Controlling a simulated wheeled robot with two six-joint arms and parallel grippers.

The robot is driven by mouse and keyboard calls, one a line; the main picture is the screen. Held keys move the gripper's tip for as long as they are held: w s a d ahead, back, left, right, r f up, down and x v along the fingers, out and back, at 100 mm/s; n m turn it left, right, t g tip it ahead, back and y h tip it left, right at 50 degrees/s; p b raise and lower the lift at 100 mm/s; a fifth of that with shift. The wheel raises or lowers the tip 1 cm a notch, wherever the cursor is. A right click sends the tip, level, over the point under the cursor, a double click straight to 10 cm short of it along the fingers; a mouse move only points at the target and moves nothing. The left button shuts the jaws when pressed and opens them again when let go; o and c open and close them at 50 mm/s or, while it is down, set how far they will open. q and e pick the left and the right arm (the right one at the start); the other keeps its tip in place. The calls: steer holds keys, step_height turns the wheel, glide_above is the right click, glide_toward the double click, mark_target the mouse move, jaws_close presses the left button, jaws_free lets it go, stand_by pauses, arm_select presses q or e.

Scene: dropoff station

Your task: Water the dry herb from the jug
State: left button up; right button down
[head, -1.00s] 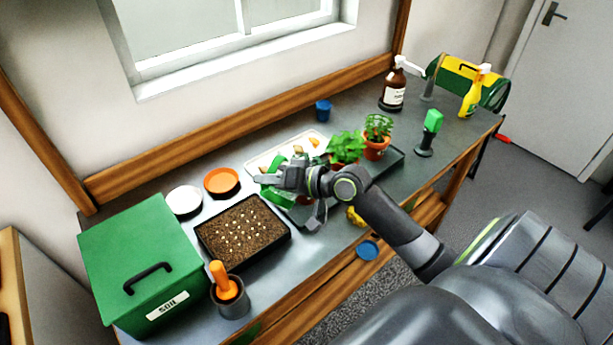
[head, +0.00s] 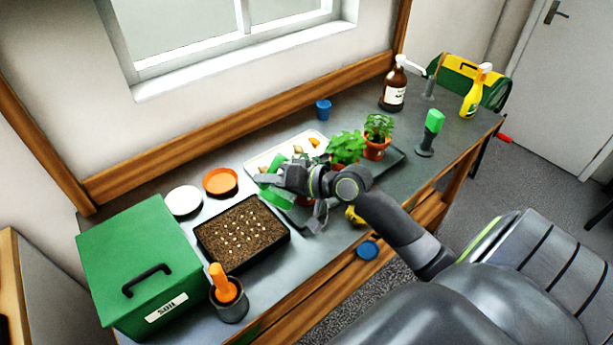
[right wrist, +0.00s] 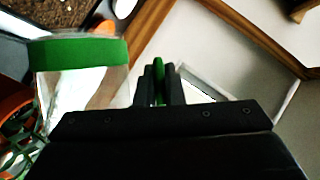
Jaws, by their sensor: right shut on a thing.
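My right gripper (head: 268,180) is shut on the green handle of the jug, above the middle of the bench. The jug (head: 277,195) is partly hidden by the gripper. The right wrist view shows the handle (right wrist: 158,80) between the two fingers, and the jug's clear body with a green band (right wrist: 85,52). I cannot tell its water level. Two leafy herbs in orange pots stand to the right of the gripper: a nearer one (head: 345,147), its pot mostly hidden by my arm, and a farther one (head: 377,128). Which is dry is unclear. My left gripper is out of view.
A seed tray (head: 285,240), a green soil box (head: 140,255) and a pot with an orange-handled tool (head: 231,305) are on the left. A white tray (head: 262,160) lies behind the gripper. A spray bottle (head: 473,95) and a brown bottle (head: 393,90) stand at the right.

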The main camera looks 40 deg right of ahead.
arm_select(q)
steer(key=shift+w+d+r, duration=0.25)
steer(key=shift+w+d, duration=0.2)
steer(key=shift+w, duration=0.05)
arm_select(e)
steer(key=shift+d+r+m, duration=0.15)
steer(key=shift+r+m, duration=0.15)
steer(key=shift+r, duration=0.1)
